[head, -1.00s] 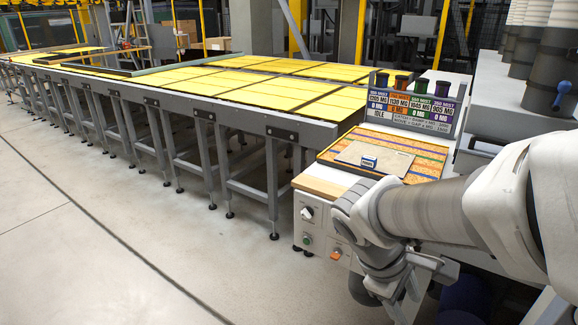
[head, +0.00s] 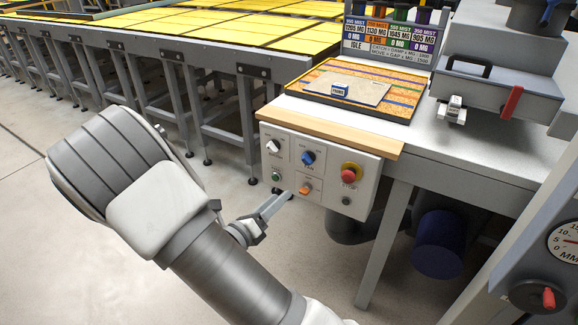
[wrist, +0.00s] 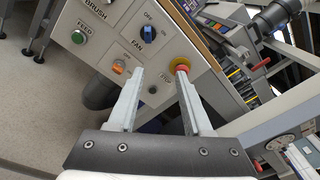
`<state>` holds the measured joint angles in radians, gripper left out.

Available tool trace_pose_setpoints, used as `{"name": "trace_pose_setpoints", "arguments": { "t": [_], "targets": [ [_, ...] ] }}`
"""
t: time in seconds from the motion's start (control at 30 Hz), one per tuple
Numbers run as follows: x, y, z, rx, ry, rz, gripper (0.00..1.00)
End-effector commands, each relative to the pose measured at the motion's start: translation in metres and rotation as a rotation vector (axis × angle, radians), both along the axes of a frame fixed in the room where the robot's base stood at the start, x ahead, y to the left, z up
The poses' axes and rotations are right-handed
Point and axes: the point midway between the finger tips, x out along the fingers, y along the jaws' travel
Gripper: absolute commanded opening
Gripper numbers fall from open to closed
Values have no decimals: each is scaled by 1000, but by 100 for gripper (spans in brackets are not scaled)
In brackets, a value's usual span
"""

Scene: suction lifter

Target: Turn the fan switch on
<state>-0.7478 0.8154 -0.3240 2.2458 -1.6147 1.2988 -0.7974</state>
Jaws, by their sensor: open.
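The fan switch (head: 308,158) is a blue rotary knob on a white control panel (head: 334,190) at the front of the bench. In the wrist view the blue knob (wrist: 148,34) has OFF and ON marks and a FAN label. My gripper (head: 282,199) is in front of the panel's lower left part, below the knob, partly hidden by my arm. In the wrist view the two fingers of my gripper (wrist: 160,72) are apart and empty, pointing at the panel. The knob lies beyond the left fingertip, apart from it.
A wooden bench edge (head: 340,128) juts above the panel. A bench leg (head: 385,240) stands right.

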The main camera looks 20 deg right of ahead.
Motion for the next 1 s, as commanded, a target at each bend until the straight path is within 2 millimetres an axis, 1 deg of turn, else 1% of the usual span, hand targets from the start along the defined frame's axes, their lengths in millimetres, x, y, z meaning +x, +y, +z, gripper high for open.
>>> {"name": "trace_pose_setpoints", "arguments": {
  "t": [0.03, 0.13, 0.27, 0.43, 0.8, 1.0],
  "targets": [
    [4, 5, -7, -33, 21, 30, 50],
    [9, 10, -12, -68, 43, 66, 50],
    [14, 6, -13, -79, 49, 73, 50],
    [30, -16, -14, -77, 47, 68, 50],
    [80, -81, -14, -75, 45, 68, 50],
    [102, -109, -14, -74, 46, 70, 50]
  ]
}}
